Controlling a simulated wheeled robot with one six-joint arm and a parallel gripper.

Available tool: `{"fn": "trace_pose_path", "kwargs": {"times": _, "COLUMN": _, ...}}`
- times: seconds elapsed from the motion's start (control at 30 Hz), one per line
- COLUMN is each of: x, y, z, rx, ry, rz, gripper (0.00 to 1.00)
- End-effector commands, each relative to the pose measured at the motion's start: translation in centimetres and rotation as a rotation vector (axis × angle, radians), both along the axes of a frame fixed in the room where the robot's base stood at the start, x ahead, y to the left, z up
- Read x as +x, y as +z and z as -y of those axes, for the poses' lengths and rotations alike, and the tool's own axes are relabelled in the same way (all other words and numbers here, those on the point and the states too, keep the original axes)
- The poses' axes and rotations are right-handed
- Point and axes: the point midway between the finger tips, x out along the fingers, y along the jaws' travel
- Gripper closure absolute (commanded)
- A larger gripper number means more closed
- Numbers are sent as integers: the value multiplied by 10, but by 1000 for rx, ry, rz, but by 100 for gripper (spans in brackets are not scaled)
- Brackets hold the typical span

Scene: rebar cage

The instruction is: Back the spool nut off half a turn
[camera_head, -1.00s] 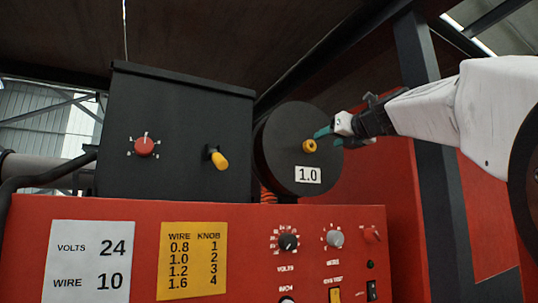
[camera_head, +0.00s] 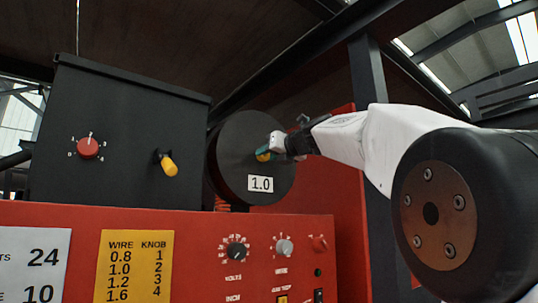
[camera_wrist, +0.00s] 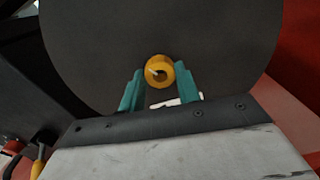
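The yellow spool nut (camera_head: 262,155) sits at the centre of the round black wire spool (camera_head: 232,150), which carries a white "1.0" label. In the wrist view the two teal fingers of my gripper (camera_wrist: 158,75) stand on either side of the nut. They are apart, with a gap visible on the left side. The white label is partly hidden low between the fingers.
A black box (camera_head: 120,135) with a red knob (camera_head: 88,148) and a yellow handle (camera_head: 167,164) stands left of the spool. Below is a red panel (camera_head: 190,225) with several dials and a yellow wire chart (camera_head: 133,265). A dark post (camera_head: 372,130) rises behind my arm.

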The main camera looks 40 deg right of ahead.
Motion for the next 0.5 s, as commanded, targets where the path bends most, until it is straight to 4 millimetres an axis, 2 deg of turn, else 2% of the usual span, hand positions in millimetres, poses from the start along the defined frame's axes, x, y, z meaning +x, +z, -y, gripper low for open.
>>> {"fn": "trace_pose_path", "kwargs": {"times": 0.27, "x": 0, "y": 0, "z": -2, "rx": -42, "ry": -7, "rz": 3, "gripper": 90}}
{"fn": "trace_pose_path", "kwargs": {"times": 0.5, "x": 0, "y": 0, "z": -3, "rx": -184, "ry": -5, "rz": 7, "gripper": 90}}
